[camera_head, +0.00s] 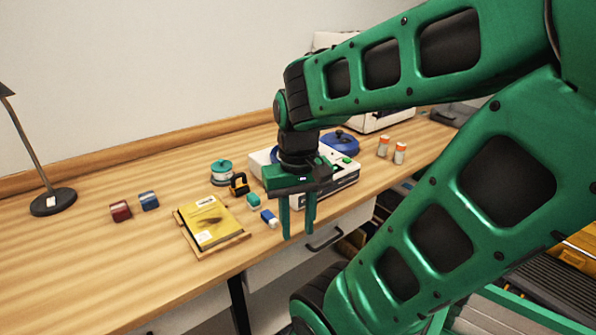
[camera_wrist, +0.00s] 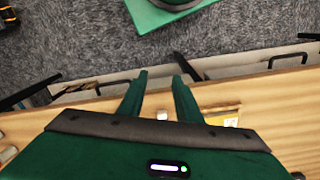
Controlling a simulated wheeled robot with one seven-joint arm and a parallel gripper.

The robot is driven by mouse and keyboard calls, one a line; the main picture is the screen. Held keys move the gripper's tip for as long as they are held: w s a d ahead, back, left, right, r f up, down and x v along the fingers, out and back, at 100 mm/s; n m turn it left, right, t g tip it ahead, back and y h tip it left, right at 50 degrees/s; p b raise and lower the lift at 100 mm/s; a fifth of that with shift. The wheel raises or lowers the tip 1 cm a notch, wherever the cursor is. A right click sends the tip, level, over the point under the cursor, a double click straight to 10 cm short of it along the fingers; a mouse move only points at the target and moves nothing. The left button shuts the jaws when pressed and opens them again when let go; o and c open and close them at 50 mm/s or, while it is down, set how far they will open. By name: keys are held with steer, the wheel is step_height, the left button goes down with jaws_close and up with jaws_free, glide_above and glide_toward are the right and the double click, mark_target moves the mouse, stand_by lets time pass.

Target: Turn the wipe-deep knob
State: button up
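A white box-shaped device (camera_head: 343,185) with a dark front stands on the wooden table, partly hidden behind my gripper. A small green part shows on its top. I cannot make out which part is the wipe-deep knob; it may be hidden or too small. My gripper (camera_head: 298,234) points down in front of the device near the table's front edge. Its two green fingers are apart with nothing held between them. In the wrist view my gripper (camera_wrist: 160,76) also shows open, with its fingertips over the table edge and floor.
A yellow book (camera_head: 209,220), a teal-lidded jar (camera_head: 221,173) and small blocks lie left of the device. A blue round object (camera_head: 341,142) is behind it. Two orange-topped cylinders (camera_head: 391,152) stand to the right. A drawer handle (camera_head: 325,239) sits below the edge.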

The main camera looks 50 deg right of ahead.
steer(key=o, duration=0.4)
steer(key=shift+s+r, duration=0.15)
steer(key=shift+s, duration=0.1)
steer(key=shift+c, duration=0.2)
steer(key=w+d+r+m, duration=0.5)
steer(key=w+d+m, duration=0.15)
steer(key=d, duration=0.25)
steer(key=w+d+r+m, duration=0.5)
steer(key=w+d+m, duration=0.1)
steer(key=d+m, duration=0.2)
step_height(320, 180, down, 10)
steer(key=shift+w+d, duration=0.1)
steer(key=shift+w, duration=0.05)
steer(key=c, duration=1.1)
